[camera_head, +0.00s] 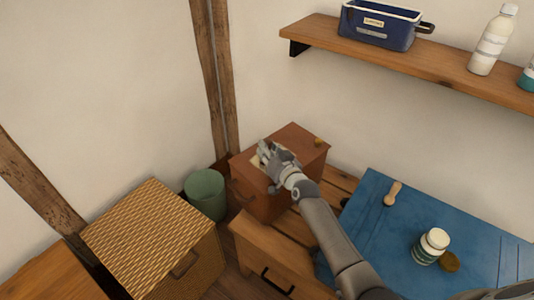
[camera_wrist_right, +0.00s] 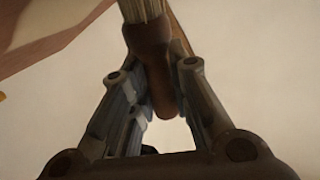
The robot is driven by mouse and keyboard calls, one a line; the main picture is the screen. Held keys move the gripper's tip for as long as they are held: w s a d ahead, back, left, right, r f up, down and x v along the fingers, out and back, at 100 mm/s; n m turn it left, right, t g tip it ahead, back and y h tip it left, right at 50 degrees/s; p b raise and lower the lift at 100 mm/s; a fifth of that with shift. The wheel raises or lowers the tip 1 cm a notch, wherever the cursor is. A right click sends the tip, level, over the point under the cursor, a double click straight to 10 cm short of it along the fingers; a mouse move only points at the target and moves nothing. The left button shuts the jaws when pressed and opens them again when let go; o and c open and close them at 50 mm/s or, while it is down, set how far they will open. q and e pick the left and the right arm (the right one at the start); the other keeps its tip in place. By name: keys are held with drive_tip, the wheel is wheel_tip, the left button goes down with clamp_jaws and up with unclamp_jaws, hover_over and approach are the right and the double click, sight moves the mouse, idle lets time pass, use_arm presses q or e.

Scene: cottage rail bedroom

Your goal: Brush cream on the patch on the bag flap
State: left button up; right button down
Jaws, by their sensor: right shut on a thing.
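A brown, boxy thing, which I take to be the bag (camera_head: 303,143), stands against the wall near the corner. A pale area, likely the patch (camera_head: 256,160), shows on its top at the left, partly covered by my right gripper (camera_head: 268,153). In the right wrist view my right gripper (camera_wrist_right: 154,72) is shut on a brush (camera_wrist_right: 150,38) with a brown handle and pale bristles. I cannot tell whether the bristles touch the patch. An open jar (camera_head: 428,248) with a white top, likely the cream, stands on the blue cloth (camera_head: 385,225). My left gripper is out of view.
A round brown lid (camera_head: 449,262) and a small wooden-handled tool (camera_head: 392,193) lie on the blue cloth. A shelf (camera_head: 430,70) above holds a blue bin (camera_head: 380,27) and bottles. A wicker chest (camera_head: 145,235) and green bin (camera_head: 206,195) stand left.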

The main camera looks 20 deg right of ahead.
sight(269, 143)
drive_tip(key=shift+d+r+p, duration=0.15)
drive_tip(key=shift+r+p, duration=0.45)
drive_tip(key=shift+r, duration=0.15)
drive_tip(key=shift+r+p, duration=0.6)
drive_tip(key=shift+r, duration=0.2)
wheel_tip(269, 143, up, 2)
drive_tip(key=shift+p, duration=0.8)
drive_tip(key=shift+r, duration=0.15)
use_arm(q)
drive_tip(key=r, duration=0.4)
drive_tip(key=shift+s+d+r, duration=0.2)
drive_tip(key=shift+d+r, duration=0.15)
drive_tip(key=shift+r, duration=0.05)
use_arm(e)
drive_tip(key=shift+s, duration=0.1)
